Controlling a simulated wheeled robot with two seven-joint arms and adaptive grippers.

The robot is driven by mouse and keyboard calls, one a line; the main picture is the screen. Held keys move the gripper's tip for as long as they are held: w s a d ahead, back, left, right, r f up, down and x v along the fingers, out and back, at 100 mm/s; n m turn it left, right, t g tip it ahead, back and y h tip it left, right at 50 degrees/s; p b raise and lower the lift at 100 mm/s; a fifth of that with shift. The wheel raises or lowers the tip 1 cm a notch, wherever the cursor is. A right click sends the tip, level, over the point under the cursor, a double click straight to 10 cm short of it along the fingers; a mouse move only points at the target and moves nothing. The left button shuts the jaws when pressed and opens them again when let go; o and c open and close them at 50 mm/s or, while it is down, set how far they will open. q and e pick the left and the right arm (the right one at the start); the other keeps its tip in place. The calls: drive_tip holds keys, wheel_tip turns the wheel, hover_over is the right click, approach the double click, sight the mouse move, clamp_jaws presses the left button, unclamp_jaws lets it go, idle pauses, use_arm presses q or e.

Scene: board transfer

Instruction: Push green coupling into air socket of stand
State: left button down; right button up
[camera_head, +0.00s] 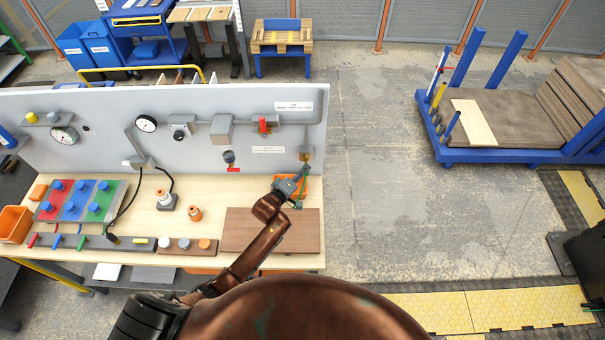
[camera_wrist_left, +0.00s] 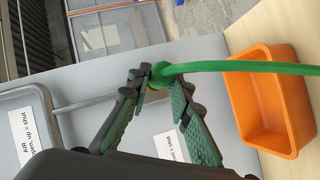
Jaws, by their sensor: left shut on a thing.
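My left gripper (camera_head: 300,178) is at the right end of the grey stand panel (camera_head: 205,105), just below the brass air socket (camera_head: 305,153). In the left wrist view the gripper (camera_wrist_left: 160,90) is shut on the green coupling (camera_wrist_left: 158,74), and a green hose (camera_wrist_left: 240,68) runs from it to the right. In the head view the coupling is too small to tell apart from the fingers. The wrist view does not clearly show the socket, so I cannot tell whether coupling and socket touch. My right gripper is not in view.
An orange bin (camera_wrist_left: 235,110) stands on the bench close to the gripper. A red-handled valve (camera_head: 263,125) and pipes are on the panel. A brown board (camera_head: 240,236) lies at the bench front.

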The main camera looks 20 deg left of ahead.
use_arm(q)
drive_tip(key=shift+w+a, duration=0.2)
drive_tip(key=shift+w, duration=0.45)
drive_tip(key=c, duration=1.7)
unclamp_jaws()
drive_tip(key=shift+o, duration=0.2)
drive_tip(key=v, duration=1.2)
drive_tip(key=shift+s, duration=0.1)
drive_tip(key=shift+c, duration=0.3)
